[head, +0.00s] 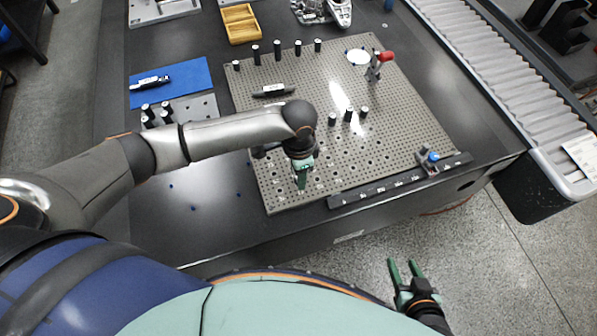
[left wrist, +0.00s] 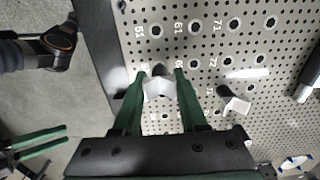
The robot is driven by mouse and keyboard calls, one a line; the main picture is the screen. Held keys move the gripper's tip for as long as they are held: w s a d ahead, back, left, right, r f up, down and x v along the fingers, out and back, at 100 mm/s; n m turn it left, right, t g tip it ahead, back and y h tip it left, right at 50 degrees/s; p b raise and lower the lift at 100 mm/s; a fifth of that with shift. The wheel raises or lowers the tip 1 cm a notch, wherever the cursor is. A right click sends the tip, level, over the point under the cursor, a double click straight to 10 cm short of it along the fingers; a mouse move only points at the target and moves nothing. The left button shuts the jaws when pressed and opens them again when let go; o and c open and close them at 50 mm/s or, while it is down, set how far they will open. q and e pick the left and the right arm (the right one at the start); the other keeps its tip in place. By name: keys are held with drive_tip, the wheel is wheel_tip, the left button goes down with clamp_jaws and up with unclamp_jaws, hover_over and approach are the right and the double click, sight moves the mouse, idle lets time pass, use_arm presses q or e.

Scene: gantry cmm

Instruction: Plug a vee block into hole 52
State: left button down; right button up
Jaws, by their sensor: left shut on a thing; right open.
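My left gripper (head: 303,185) points down over the near left part of the perforated fixture plate (head: 395,115). Labels 51, 61 and 71 show along one row, with hole 52 (left wrist: 155,58) open beside the block. My right gripper (head: 406,270) is open and empty over the floor.
A black graduated rail (head: 385,183) with a blue-knobbed slide (head: 433,157) lines the plate's front. Black pins (head: 348,115) stand mid-plate, with a red-topped clamp (head: 380,62) behind. A blue mat (head: 185,78) lies left, a yellow tray (head: 240,23) at the back, a roller conveyor (head: 510,75) right.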

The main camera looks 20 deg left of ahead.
idle(0.4)
use_arm(q)
drive_tip(key=shift+p, duration=0.55)
drive_tip(key=shift+f+b, duration=0.4)
drive_tip(key=shift+f, duration=0.5)
idle(0.3)
drive_tip(key=shift+c, duration=1.8)
unclamp_jaws()
wheel_tip(320, 180, up, 13)
drive_tip(key=p, duration=0.1)
drive_tip(key=shift+f, duration=0.2)
drive_tip(key=shift+s, duration=0.1)
